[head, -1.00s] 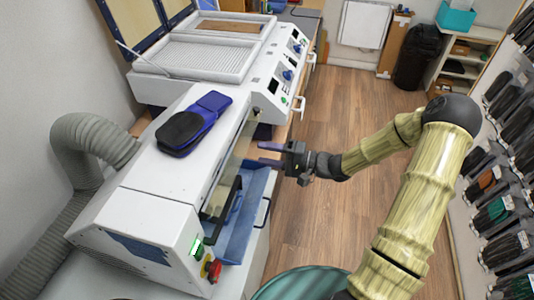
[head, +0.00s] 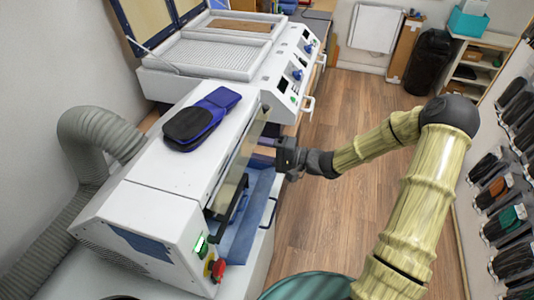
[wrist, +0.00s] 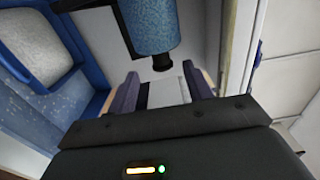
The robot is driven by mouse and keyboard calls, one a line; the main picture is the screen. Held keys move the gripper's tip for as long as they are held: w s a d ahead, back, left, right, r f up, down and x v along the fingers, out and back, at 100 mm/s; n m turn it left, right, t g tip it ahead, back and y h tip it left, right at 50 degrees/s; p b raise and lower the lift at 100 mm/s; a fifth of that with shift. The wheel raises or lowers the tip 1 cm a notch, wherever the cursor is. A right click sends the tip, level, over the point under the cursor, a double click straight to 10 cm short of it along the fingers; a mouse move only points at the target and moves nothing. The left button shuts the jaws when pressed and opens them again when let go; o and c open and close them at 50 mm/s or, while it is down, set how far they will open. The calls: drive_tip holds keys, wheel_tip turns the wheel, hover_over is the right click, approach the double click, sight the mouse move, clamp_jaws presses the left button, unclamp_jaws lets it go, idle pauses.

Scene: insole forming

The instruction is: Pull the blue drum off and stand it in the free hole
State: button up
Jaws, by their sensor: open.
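The blue drum (wrist: 152,25) hangs at the top middle of the wrist view, speckled blue, with a dark stub at its lower end. The top of the drum is cut off by the frame. My gripper (wrist: 162,88) is open and empty, its two fingers spread below the drum and apart from it in the picture. In the head view my gripper (head: 266,146) is beside the white machine's right side, its fingertips hard to make out. The drum cannot be made out in the head view. The free hole cannot be made out in either view.
A white machine (head: 180,185) with a dark blue-and-black insole pair (head: 200,118) on top stands left of my gripper. A blue tray (head: 258,200) sticks out below. The wood floor (head: 325,215) is clear.

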drive_tip(key=x, duration=0.6)
drive_tip(key=shift+c, duration=0.2)
clamp_jaws()
drive_tip(key=shift+w+r, duration=0.1)
drive_tip(key=shift+w, duration=0.05)
